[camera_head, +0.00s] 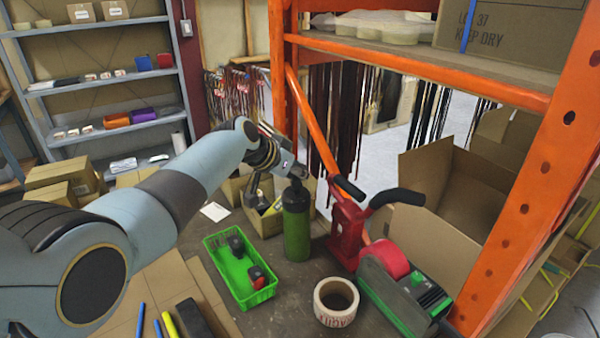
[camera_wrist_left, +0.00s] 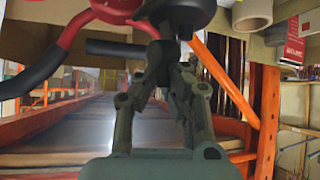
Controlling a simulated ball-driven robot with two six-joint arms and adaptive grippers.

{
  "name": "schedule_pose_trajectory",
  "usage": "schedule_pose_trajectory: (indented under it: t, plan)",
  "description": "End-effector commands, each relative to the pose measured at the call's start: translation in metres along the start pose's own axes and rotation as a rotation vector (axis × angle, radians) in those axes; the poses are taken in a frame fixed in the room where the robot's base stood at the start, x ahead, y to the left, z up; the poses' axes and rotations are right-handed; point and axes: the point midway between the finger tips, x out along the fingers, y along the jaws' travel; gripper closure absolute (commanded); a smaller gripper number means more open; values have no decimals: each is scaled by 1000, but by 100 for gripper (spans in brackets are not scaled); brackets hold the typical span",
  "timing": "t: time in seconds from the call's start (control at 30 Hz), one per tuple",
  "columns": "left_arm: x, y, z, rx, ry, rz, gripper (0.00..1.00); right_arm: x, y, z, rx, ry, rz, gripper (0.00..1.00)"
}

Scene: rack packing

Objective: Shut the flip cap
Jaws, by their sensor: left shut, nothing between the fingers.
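A dark green bottle (camera_head: 296,228) stands upright on the workbench. Its dark top (camera_head: 296,190) is right under my left gripper, so I cannot tell from here whether the flip cap is raised or closed. My left gripper (camera_head: 297,172) is shut and empty, just above or touching the bottle's top. In the left wrist view, its closed fingers (camera_wrist_left: 164,62) point upward in the picture, and I cannot make out the cap there. My right gripper is not in view.
A green basket (camera_head: 212,268) with dark and red items stands left of the bottle. A red tape dispenser (camera_head: 348,232), a tape roll (camera_head: 336,302) and an open carton (camera_head: 428,238) stand to the right. An orange rack post (camera_head: 530,180) rises at the right.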

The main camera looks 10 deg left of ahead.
Motion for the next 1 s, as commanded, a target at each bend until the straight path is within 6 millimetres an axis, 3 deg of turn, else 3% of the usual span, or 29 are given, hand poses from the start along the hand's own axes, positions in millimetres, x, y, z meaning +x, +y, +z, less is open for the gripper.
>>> schedule_pose_trajectory:
  t: [0.77, 1.0]
  plan:
    - [0, 0, 0, 0, 1, 0, 100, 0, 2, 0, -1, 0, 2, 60]
    - [0, 0, 0, 0, 1, 0, 69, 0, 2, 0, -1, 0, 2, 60]
